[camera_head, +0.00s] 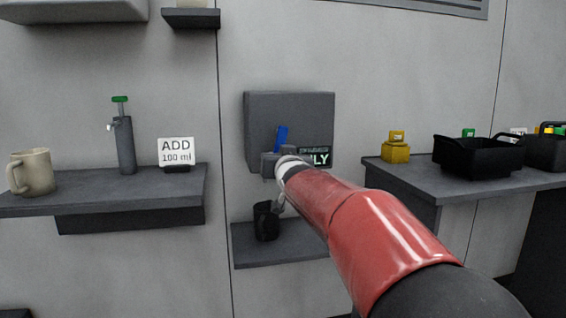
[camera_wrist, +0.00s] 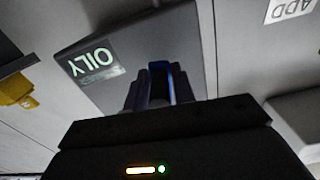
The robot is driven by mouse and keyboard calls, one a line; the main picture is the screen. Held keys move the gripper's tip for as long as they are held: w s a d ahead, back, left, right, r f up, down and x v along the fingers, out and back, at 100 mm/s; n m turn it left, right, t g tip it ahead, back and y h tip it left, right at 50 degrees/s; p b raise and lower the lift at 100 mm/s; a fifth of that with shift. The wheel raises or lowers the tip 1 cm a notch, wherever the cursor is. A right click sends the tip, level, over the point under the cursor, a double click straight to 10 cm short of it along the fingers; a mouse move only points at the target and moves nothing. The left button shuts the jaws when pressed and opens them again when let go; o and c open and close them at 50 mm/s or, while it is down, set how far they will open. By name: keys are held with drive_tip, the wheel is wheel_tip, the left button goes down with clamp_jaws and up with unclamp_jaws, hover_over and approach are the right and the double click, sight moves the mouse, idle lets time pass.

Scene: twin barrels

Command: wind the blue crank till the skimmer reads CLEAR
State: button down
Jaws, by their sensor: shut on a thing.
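The skimmer is a grey box (camera_head: 290,112) on the wall in the head view. Its lit display (camera_head: 318,156) is partly hidden by my arm; in the wrist view the display (camera_wrist: 97,62) reads OILY. The blue crank (camera_head: 281,137) sticks up from the front of the box, tilted slightly right. My gripper (camera_head: 274,161) is at the crank in front of the box and is shut on it. In the wrist view the blue crank (camera_wrist: 180,84) shows between the fingers of my gripper (camera_wrist: 162,88); much of it is hidden by them.
A black cup (camera_head: 266,222) stands on a low shelf (camera_head: 285,252) under the box. A left shelf holds a beige mug (camera_head: 33,172), a green-topped dispenser (camera_head: 125,145) and an ADD 100 ml sign (camera_head: 176,152). A right counter holds a yellow container (camera_head: 396,151) and a black bin (camera_head: 478,157).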

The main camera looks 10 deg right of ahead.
drive_tip(key=shift+a+r+m, duration=0.1)
drive_tip(key=shift+a+m, duration=0.2)
drive_tip(key=shift+a, duration=0.25)
drive_tip(key=shift+r, duration=0.2)
drive_tip(key=c, duration=1.3)
unclamp_jaws()
drive_tip(key=shift+w+a, duration=0.1)
drive_tip(key=shift+a, duration=0.1)
drive_tip(key=shift+d+f, duration=0.1)
drive_tip(key=shift+d, duration=0.05)
drive_tip(key=s, duration=0.8)
drive_tip(key=shift+b, duration=0.35)
drive_tip(key=shift+w, duration=0.1)
